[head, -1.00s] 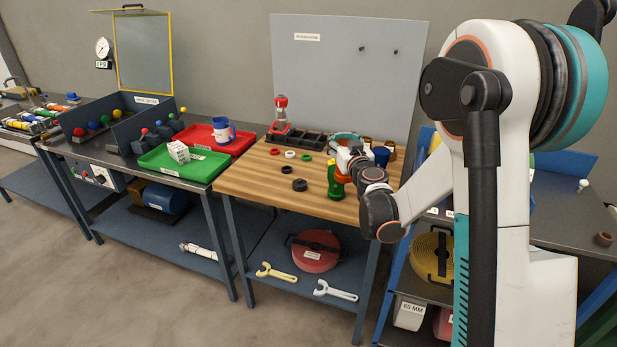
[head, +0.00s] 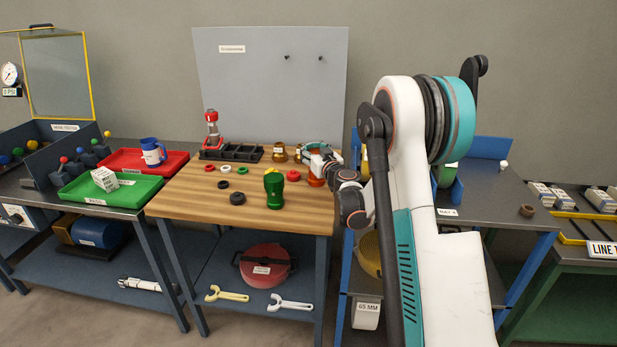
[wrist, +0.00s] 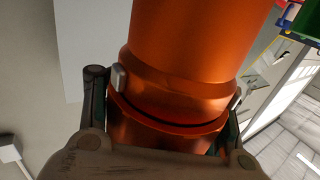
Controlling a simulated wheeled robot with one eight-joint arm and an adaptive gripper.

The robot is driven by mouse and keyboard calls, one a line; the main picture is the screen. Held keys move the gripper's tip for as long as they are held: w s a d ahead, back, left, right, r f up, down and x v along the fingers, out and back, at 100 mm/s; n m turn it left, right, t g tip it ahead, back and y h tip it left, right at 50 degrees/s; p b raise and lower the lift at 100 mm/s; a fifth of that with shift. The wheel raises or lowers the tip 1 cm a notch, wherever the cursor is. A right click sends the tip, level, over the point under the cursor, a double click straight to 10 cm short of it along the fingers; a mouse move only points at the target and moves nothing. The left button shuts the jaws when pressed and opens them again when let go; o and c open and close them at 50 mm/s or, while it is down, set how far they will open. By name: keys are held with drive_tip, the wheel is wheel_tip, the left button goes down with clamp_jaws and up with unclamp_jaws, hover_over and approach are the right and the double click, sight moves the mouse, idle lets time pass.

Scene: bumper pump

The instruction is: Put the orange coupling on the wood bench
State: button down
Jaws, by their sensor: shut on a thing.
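The orange coupling (wrist: 185,95) fills the middle of the wrist view, with a wide body and a ringed collar. My gripper (wrist: 178,88) is shut on it, one finger on each side of the collar. In the head view the coupling (head: 315,181) is a small orange patch below my wrist, mostly hidden by my gripper (head: 318,168). It is over the right edge of the wood bench (head: 195,205). I cannot tell whether it touches the top.
A green fitting with a yellow top (head: 273,190) stands just left of the coupling. Black rings (head: 237,198) and red and green rings lie farther left. A black divided tray (head: 232,153) and brass fittings (head: 279,152) are behind. The bench's front left is clear.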

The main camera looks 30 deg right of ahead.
wheel_tip(320, 180, down, 8)
drive_tip(key=b, duration=0.2)
drive_tip(key=shift+f, duration=0.25)
drive_tip(key=c, duration=1.4)
unclamp_jaws()
drive_tip(key=shift+f+b, duration=0.15)
drive_tip(key=shift+b, duration=0.15)
drive_tip(key=o, duration=0.8)
drive_tip(key=p, duration=0.3)
approach(320, 181)
drive_tip(key=w, duration=0.5)
drive_tip(key=shift+w+d, duration=0.2)
drive_tip(key=shift+w, duration=0.05)
